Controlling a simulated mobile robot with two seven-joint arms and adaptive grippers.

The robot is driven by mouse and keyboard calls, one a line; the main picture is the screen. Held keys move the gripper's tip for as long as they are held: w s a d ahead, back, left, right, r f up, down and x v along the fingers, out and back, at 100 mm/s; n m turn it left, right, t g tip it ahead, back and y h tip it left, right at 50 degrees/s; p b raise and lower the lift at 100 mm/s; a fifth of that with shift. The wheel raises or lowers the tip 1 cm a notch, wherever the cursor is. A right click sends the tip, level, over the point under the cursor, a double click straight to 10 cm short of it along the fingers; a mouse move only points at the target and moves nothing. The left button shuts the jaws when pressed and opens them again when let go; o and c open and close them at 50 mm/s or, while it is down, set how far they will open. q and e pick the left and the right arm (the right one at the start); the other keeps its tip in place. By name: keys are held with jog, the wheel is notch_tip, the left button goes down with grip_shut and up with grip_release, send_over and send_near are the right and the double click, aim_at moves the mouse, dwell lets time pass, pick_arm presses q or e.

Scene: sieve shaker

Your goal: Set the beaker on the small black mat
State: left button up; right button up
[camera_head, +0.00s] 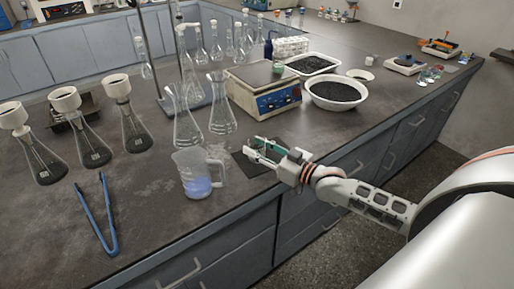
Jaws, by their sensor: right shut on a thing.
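My right gripper (258,149) reaches in from the right and is shut on a small beaker (265,152) with something green in it. The fingers hide much of this beaker. It is over or on the small black mat (243,168), which lies near the front edge of the bench; I cannot tell whether it touches the mat. The gripper and my arm cover part of the mat. A larger clear jug with a handle and blue liquid (197,186) stands upright just left of the mat, apart from the gripper. My left gripper is not in view.
Two glass flasks (186,130) stand behind the jug, and a balance (263,98) stands behind the mat. Blue tongs (100,225) lie at the front left near flasks with funnels (127,125). White bowls of dark grains (337,103) stand at the back right.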

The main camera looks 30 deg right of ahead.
jog(key=o, duration=1.2)
jog(key=shift+f, duration=0.1)
jog(key=shift+c, duration=0.2)
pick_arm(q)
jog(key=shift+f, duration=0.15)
pick_arm(e)
jog(key=shift+r, duration=0.2)
jog(key=shift+s+d+f, duration=0.1)
jog(key=shift+s, duration=0.15)
jog(key=p+v, duration=0.1)
jog(key=v, duration=0.8)
jog(key=shift+s+d, duration=0.2)
jog(key=shift+s, duration=0.1)
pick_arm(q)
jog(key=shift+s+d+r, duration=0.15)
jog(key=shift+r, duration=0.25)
pick_arm(e)
jog(key=shift+v, duration=0.9)
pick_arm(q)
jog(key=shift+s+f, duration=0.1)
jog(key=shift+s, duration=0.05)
pick_arm(e)
jog(key=shift+s, duration=0.1)
